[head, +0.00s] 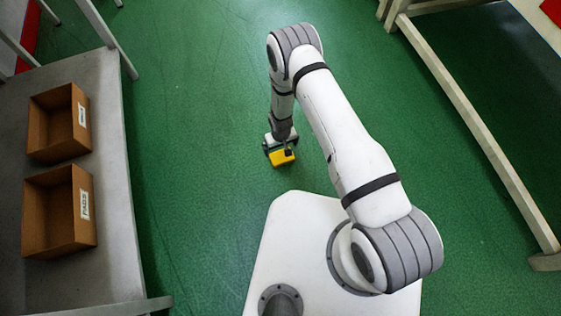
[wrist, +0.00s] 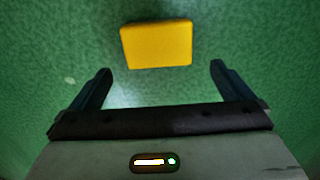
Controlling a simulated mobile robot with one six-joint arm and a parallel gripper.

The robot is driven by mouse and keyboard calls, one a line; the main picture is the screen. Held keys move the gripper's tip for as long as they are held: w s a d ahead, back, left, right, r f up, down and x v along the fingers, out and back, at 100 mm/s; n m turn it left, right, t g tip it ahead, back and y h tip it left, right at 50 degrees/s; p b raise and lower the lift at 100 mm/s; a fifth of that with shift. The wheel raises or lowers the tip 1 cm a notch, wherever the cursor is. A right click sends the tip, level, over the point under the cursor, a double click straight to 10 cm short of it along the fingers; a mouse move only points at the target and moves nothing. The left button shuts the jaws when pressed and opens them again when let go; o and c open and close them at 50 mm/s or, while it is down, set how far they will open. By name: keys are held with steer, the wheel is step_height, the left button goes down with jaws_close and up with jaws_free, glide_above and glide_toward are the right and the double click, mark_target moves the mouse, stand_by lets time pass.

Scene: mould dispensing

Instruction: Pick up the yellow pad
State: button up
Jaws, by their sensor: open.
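The yellow pad (wrist: 156,45) is a small block with rounded corners, seen against the green floor in the wrist view. It lies ahead of my gripper (wrist: 161,72), roughly centred between the two dark fingers and a little beyond their tips. The fingers are spread wide and do not touch it. In the head view the yellow pad (head: 283,158) shows at the lower end of my arm, partly covered by my gripper (head: 281,146). I cannot tell the exact height of the gripper above it.
A grey table (head: 108,150) on the left holds two open brown boxes, a rear one (head: 50,112) and a front one (head: 45,205), with white labels. A pale-framed structure (head: 480,135) stands on the right.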

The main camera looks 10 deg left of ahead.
mark_target(282, 156)
steer(key=f+b, duration=0.1)
steer(key=f, duration=0.1)
steer(key=f+b, duration=0.1)
steer(key=f, duration=0.2)
steer(key=f+b, duration=0.1)
steer(key=f, duration=0.2)
steer(key=shift+s+d+f+b, duration=0.2)
steer(key=shift+d+f+b, duration=0.05)
steer(key=shift+b, duration=0.15)
steer(key=shift+r, duration=0.1)
